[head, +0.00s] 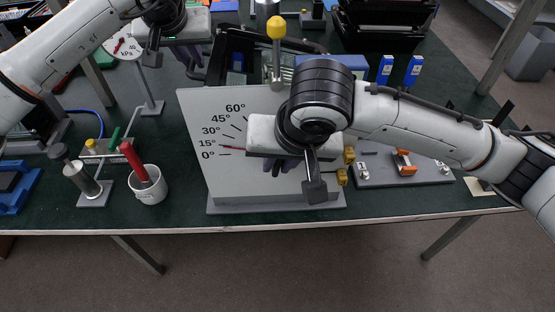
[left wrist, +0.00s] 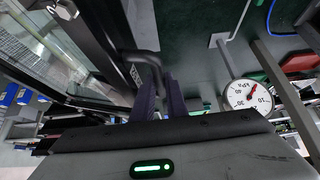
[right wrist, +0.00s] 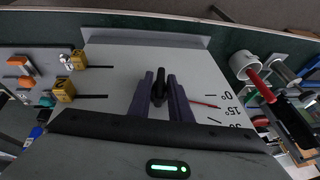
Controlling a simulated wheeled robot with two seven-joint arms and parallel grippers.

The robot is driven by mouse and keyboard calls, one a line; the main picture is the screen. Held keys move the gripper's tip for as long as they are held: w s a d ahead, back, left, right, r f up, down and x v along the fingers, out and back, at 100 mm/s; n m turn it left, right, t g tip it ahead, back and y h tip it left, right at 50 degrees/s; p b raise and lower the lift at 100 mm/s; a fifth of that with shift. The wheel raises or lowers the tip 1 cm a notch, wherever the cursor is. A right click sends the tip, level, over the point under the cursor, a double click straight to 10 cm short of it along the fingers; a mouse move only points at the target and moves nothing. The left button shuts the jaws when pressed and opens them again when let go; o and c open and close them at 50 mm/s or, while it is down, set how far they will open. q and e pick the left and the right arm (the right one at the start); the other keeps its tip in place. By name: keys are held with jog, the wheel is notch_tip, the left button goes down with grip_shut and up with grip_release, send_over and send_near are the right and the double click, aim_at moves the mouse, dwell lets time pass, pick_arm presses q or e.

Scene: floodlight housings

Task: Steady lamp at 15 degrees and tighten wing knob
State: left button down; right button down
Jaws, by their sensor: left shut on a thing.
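The grey board (head: 205,110) stands upright with a scale from 0 to 60 degrees; its red pointer (head: 231,148) lies at about the 15 mark. The lamp's black frame (head: 222,50) is behind the board. My left gripper (head: 190,72) is shut on the lamp's dark bar handle (left wrist: 152,65), seen between its purple fingers (left wrist: 160,98) in the left wrist view. My right gripper (head: 278,167) is in front of the board. In the right wrist view its fingers (right wrist: 162,88) stand either side of the black wing knob (right wrist: 160,86), with narrow gaps visible. The head view hides the knob.
A yellow-topped post (head: 276,40) rises behind the board. Left of it are a white cup with a red-handled tool (head: 147,187), a metal cylinder (head: 82,178) and a dial gauge (head: 124,45). Right are yellow blocks (head: 347,156) and a grey fixture plate (head: 400,172).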

jog(key=shift+a+h, duration=0.1)
jog(key=shift+h, duration=0.3)
jog(key=c, duration=1.8)
grip_release()
jog(key=a+v, duration=0.1)
jog(key=v, duration=1.1)
jog(key=shift+d, duration=0.4)
jog(key=shift+s, duration=0.1)
